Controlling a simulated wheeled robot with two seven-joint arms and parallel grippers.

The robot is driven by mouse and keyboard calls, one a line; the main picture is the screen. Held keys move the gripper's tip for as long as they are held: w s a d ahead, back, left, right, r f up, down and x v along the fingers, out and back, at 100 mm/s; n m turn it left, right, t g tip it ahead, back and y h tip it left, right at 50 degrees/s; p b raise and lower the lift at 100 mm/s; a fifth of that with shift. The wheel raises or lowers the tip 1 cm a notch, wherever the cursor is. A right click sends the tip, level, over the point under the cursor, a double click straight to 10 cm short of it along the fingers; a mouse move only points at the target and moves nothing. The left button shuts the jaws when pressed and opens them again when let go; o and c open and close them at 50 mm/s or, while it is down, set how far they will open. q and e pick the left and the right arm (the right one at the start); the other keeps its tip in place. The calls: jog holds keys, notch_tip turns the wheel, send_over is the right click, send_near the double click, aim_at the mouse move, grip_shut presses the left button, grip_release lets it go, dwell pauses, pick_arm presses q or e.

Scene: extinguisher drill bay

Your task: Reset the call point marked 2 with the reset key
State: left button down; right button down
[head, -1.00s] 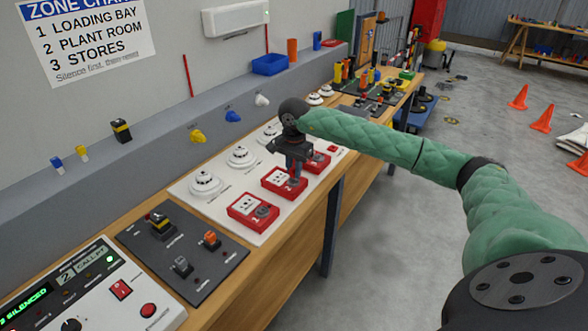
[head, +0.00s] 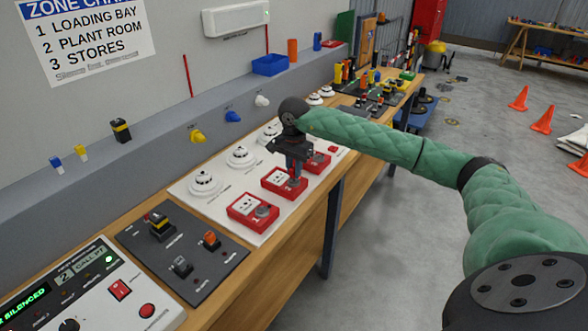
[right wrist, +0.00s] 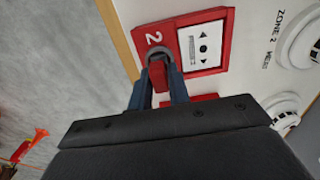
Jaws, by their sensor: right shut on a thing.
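The call point marked 2 (head: 273,184) is a red box with a white face on the pale panel, in the middle of a row of three. In the right wrist view the call point (right wrist: 212,62) shows its number 2 and a grey round lock at its end. My right gripper (head: 297,180) points down over that end of it. Its blue-grey fingers (right wrist: 160,90) are shut on a small red piece, apparently the reset key (right wrist: 160,73), at the lock. Whether the key is seated in the lock is hidden. My left gripper is not in view.
Call point 1 (head: 245,207) stands nearer and call point 3 (head: 319,164) farther along the panel (head: 222,217). White detectors (head: 204,183) line its wall side. A dark switch board (head: 190,262) and the alarm panel (head: 95,296) lie at front left. Open floor is at right.

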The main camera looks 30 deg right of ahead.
jog(key=shift+b, duration=0.75)
dwell(1.0)
jog(key=shift+f+b, duration=0.7)
jog(key=shift+f, duration=0.05)
dwell(0.8)
jog(key=shift+m+b, duration=0.3)
jog(key=shift+m, duration=0.8)
